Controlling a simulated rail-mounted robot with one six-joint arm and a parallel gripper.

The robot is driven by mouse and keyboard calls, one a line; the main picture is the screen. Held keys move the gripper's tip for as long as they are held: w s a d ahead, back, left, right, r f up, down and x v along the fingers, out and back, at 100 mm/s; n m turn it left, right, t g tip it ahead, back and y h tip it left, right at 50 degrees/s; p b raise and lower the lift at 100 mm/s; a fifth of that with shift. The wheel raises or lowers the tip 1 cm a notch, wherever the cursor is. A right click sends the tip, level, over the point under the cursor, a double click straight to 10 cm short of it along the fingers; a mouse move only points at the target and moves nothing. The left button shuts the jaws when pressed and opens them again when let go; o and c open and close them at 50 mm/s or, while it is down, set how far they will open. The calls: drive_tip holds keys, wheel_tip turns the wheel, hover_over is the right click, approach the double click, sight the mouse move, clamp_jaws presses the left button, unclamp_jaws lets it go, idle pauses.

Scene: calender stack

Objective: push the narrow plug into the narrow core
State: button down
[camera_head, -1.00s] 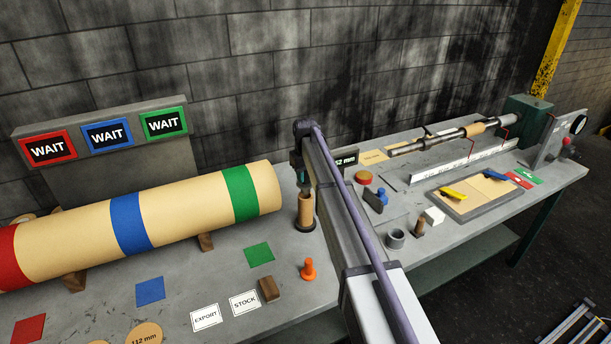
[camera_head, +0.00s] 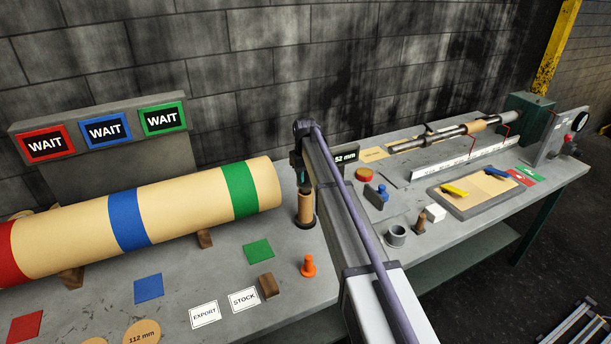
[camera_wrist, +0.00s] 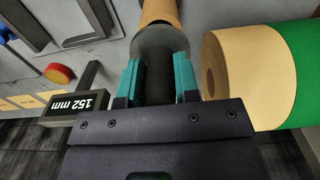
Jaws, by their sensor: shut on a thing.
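The narrow core (camera_head: 305,204) is a small tan tube standing upright in a dark round base (camera_head: 305,223), left of my arm. My gripper (camera_head: 302,178) is directly above its top. In the wrist view my gripper (camera_wrist: 158,78) has its two teal fingers shut on the narrow plug (camera_wrist: 158,76), a dark cylinder with a wider grey part (camera_wrist: 160,40) beyond it. The tan core shows past that grey part in the wrist view (camera_wrist: 158,10). The plug and core are in line; I cannot tell how far the plug is inside. The joint is hidden.
A large banded roll (camera_head: 185,205) lies to the left, its end close beside the gripper. A 152 mm sign block (camera_wrist: 75,105) stands on the other side. An orange peg (camera_head: 308,266) and a grey ring (camera_head: 396,236) stand on the bench nearby.

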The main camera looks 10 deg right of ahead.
sight(306, 182)
drive_tip(key=shift+f+b, duration=1.65)
drive_tip(key=c, duration=0.8)
unclamp_jaws()
drive_tip(key=shift+o, duration=0.6)
drive_tip(key=shift+o, duration=1.2)
drive_tip(key=shift+r, duration=0.1)
wheel_tip(306, 182, up, 7)
drive_tip(key=p, duration=0.7)
